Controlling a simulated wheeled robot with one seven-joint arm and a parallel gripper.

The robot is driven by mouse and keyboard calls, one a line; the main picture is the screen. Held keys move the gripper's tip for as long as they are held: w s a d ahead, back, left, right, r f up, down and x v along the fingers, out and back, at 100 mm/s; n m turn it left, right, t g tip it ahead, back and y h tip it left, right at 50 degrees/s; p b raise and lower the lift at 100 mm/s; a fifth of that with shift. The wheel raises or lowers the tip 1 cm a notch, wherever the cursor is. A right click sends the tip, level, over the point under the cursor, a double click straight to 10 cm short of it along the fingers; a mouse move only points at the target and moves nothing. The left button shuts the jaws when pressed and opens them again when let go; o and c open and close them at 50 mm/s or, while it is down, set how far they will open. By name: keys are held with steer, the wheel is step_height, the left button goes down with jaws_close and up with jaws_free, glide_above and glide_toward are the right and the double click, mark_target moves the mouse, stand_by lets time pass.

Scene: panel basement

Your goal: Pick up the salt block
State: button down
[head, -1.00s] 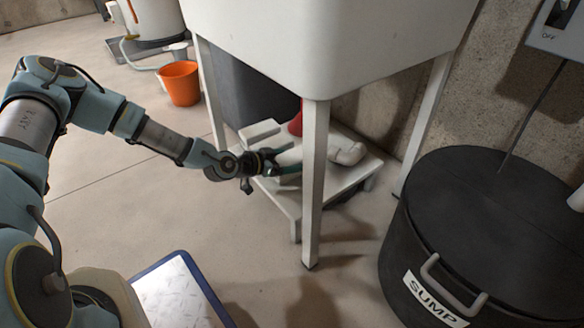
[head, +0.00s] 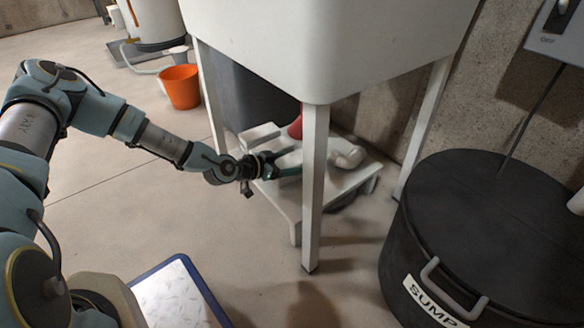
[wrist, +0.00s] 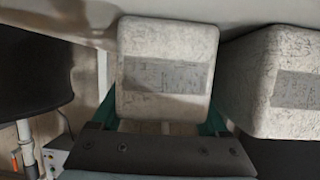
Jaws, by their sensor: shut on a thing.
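A pale, scuffed salt block (wrist: 165,72) with a grey label fills the middle of the wrist view. My gripper (wrist: 162,118) has its teal fingers on both sides of the block's near end and is shut on it. In the head view my gripper (head: 278,171) reaches in under the white tub, just left of its front leg, low over a white stand. The held block is small there and partly hidden by my gripper and the leg. I cannot tell whether it touches the stand.
A similar block (wrist: 275,82) sits close on the right. The white stand (head: 283,207) also bears a red object (head: 296,127) and a white pipe elbow (head: 349,157). The tub's front leg (head: 314,190) is near my gripper. A black sump (head: 480,225) stands right; an orange bucket (head: 180,87) stands behind left.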

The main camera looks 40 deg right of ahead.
mark_target(292, 159)
steer(key=shift+r+p, duration=2.45)
steer(key=shift+r, duration=2.65)
